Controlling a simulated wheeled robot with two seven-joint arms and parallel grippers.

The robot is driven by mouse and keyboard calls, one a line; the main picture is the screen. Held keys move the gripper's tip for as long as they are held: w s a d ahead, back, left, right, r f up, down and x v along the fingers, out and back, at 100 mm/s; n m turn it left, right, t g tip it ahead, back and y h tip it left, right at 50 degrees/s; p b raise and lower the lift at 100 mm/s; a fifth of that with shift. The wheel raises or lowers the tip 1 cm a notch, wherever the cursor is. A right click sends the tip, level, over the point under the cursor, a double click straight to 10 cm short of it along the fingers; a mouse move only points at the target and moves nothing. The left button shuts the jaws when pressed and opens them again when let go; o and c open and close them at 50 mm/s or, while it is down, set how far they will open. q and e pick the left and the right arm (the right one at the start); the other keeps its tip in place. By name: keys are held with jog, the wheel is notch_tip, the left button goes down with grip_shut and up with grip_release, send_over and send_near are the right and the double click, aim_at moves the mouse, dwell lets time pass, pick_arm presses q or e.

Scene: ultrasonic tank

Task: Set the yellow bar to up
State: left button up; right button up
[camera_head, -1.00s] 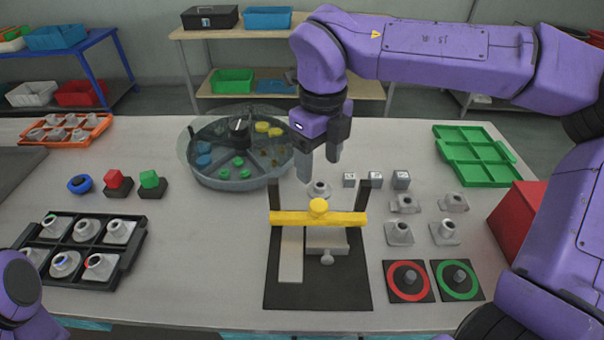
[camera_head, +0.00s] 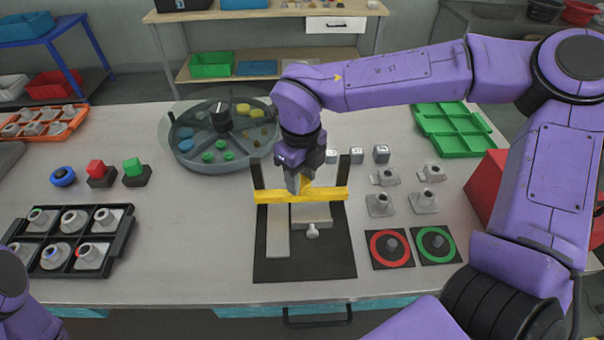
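The yellow bar (camera_head: 325,195) lies level across two black posts (camera_head: 258,174) of a fixture with a black base plate (camera_head: 305,268). The posts rise above the bar. My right gripper (camera_head: 299,184) points down at the middle of the bar, with its fingers around or right beside the bar's yellow knob. The fingers hide most of the knob, and I cannot tell whether they press on it. Part of my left arm shows at the lower left edge; its gripper is out of view.
Behind the fixture stands a round divided tank (camera_head: 180,153). Small grey cubes (camera_head: 381,153) and several grey fittings (camera_head: 379,205) stand to its right. Red-ringed (camera_head: 376,256) and green-ringed (camera_head: 429,257) pads lie at the right front. A black tray (camera_head: 122,245) of fittings is at left.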

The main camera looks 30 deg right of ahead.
aim_at(302, 181)
grip_shut()
notch_tip(302, 181, up, 7)
jog(key=p, duration=0.6)
jog(key=shift+w+f, duration=0.15)
jog(key=shift+o, duration=2.3)
grip_release()
jog(key=shift+o, duration=1.1)
jog(key=shift+s, duration=0.2)
